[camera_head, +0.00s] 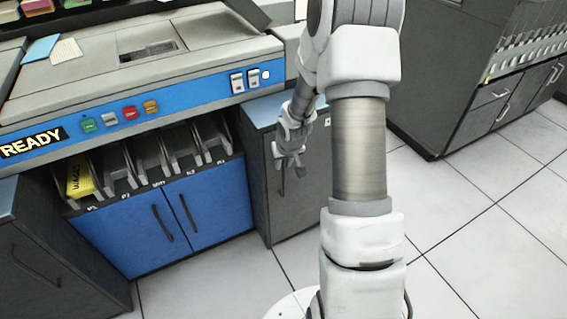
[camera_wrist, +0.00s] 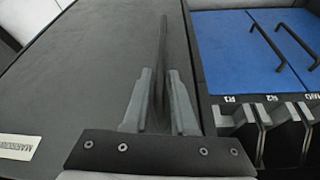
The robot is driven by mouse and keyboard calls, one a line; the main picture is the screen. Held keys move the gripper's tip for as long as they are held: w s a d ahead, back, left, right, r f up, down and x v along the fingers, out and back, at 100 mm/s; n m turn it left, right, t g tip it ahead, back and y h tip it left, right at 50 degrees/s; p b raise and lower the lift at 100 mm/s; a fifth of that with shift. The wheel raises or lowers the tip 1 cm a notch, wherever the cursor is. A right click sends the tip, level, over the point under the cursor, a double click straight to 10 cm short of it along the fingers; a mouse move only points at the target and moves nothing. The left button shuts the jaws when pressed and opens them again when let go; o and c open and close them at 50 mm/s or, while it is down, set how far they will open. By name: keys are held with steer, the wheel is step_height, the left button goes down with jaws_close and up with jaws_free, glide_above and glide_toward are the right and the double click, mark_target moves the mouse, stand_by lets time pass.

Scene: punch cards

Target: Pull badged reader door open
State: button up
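The grey reader door (camera_head: 310,190) with the small badge (camera_head: 327,122) is on the cabinet right of the blue doors. It looks shut. In the wrist view the picture is turned over: the door (camera_wrist: 80,80) fills the left and middle, with its pale badge (camera_wrist: 18,148) at lower left. The dark bar handle (camera_wrist: 163,35) stands between the two fingers of my gripper (camera_wrist: 160,75). The fingers look apart, with a narrow gap on each side of the bar.
Blue double doors (camera_head: 140,235) with dark handles are left of the grey door, under card pockets (camera_head: 165,155) and a READY panel (camera_head: 32,143). Another grey cabinet (camera_head: 40,250) stands far left. Tiled floor (camera_head: 220,280) in front is clear.

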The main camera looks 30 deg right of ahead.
jaws_close()
stand_by(1.1)
